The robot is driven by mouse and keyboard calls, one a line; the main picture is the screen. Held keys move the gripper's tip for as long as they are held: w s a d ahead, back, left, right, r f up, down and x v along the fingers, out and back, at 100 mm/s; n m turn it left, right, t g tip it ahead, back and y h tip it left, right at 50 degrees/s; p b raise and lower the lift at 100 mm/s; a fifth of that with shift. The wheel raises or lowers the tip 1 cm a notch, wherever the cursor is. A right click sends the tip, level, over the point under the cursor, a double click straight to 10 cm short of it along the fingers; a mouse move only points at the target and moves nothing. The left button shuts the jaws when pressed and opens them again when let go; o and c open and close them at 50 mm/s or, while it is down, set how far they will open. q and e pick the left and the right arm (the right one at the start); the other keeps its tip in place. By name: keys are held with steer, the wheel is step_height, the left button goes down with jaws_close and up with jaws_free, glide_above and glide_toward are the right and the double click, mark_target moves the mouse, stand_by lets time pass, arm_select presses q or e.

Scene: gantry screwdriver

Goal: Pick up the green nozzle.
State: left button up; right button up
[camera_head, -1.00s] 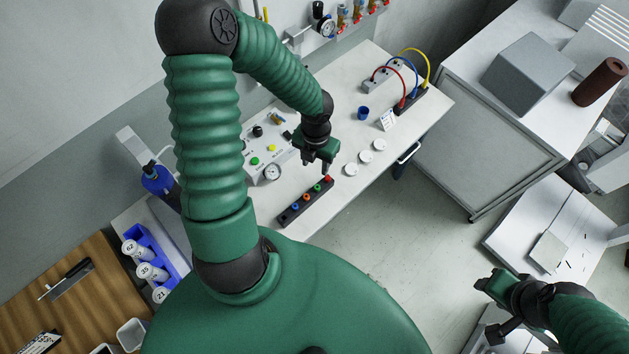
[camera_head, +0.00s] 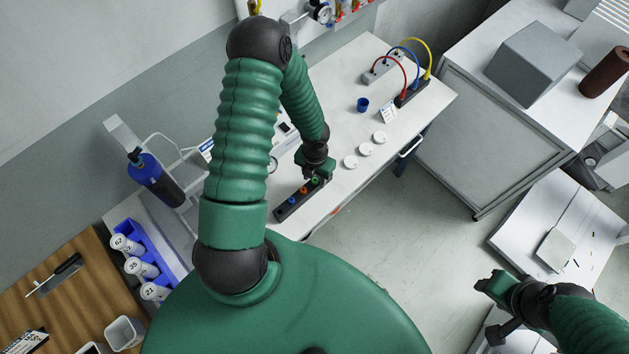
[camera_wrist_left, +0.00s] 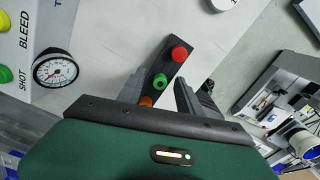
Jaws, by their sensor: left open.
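The green nozzle (camera_head: 315,181) stands in a dark rack (camera_head: 284,212) on the white bench, between an orange nozzle (camera_head: 304,190) and a red one. My left gripper (camera_head: 313,172) is open and empty, just above that end of the rack. In the left wrist view the green nozzle (camera_wrist_left: 160,80) shows between the two dark fingers, with the red nozzle (camera_wrist_left: 179,54) beyond them. Whether a finger touches it I cannot tell. The red nozzle is hidden in the head view. My right gripper (camera_head: 490,284) hangs far right, away from the bench; its jaws are unclear.
A blue nozzle (camera_head: 292,200) also stands in the rack. Three white discs (camera_head: 365,150) and a blue cup (camera_head: 363,105) sit further along the bench. A panel with a gauge (camera_wrist_left: 55,71) and buttons is close left of the rack in the left wrist view.

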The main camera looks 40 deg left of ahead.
arm_select(q)
steer(key=shift+d+r, duration=0.15)
steer(key=shift+d, duration=0.1)
steer(key=shift+c, duration=1.7)
steer(key=shift+s+a, duration=0.1)
steer(key=shift+a, duration=0.25)
jaws_close()
arm_select(e)
steer(key=shift+s, duration=0.1)
arm_select(q)
steer(key=shift+d, duration=0.15)
arm_select(e)
steer(key=shift+d, duration=0.2)
